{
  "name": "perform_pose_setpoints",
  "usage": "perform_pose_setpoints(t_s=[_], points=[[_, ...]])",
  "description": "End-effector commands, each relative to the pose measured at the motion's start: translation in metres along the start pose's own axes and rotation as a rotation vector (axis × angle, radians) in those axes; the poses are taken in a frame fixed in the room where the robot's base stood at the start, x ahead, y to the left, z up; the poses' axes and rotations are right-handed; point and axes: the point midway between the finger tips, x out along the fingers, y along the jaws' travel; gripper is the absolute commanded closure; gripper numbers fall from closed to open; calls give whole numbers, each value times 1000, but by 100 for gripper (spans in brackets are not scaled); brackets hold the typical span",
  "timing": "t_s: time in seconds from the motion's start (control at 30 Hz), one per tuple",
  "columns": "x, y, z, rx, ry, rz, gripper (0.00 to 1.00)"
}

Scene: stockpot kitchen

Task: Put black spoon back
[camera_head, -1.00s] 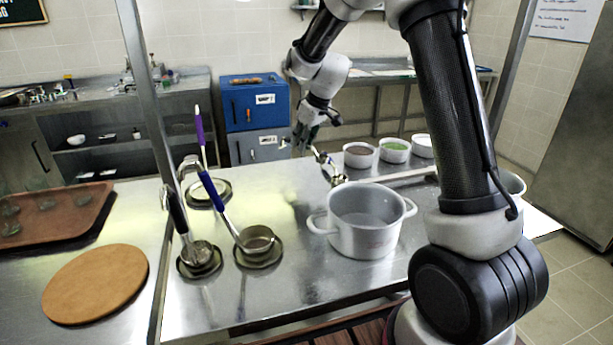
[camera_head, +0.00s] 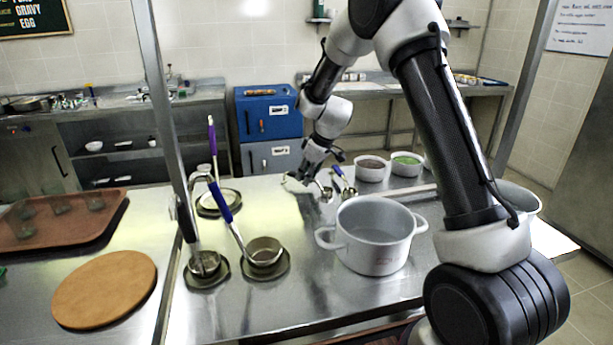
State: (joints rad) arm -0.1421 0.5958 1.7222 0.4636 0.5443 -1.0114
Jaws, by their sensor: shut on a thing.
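My gripper (camera_head: 306,180) is low over the far part of the steel counter, left of the small bowls. It appears shut on a small spoon-like utensil with a shiny metal end (camera_head: 326,193); a dark handle tip (camera_head: 338,154) shows just above. The grip itself is small and partly hidden. A blue-handled utensil (camera_head: 340,173) is close beside it. A ladle with a black handle (camera_head: 186,222) stands tilted on a dark round holder (camera_head: 207,281) at the front left.
A blue-handled ladle (camera_head: 229,217) and a purple-handled one (camera_head: 212,138) stand nearby. A large pot (camera_head: 372,250) is in front of my gripper. Small bowls (camera_head: 370,174) (camera_head: 405,165) are to its right. A round wooden board (camera_head: 105,290) and brown tray (camera_head: 95,235) are left.

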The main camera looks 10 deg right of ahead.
Motion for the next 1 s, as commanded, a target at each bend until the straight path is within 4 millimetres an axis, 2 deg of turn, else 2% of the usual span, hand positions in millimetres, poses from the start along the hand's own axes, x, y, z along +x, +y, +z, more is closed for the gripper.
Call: perform_pose_setpoints(t_s=[0.17, 0.2, 0.3, 0.67, 0.77, 1.0], points=[[2, 0, 1, 0, -1, 0, 100], [2, 0, 1, 0, 0, 0, 76], [2, 0, 1, 0, 0, 0, 61], [-4, 0, -1, 1, 1, 1, 61], [-17, 1, -1, 1, 3, 3, 61], [-71, 1, -1, 1, 3, 3, 61]])
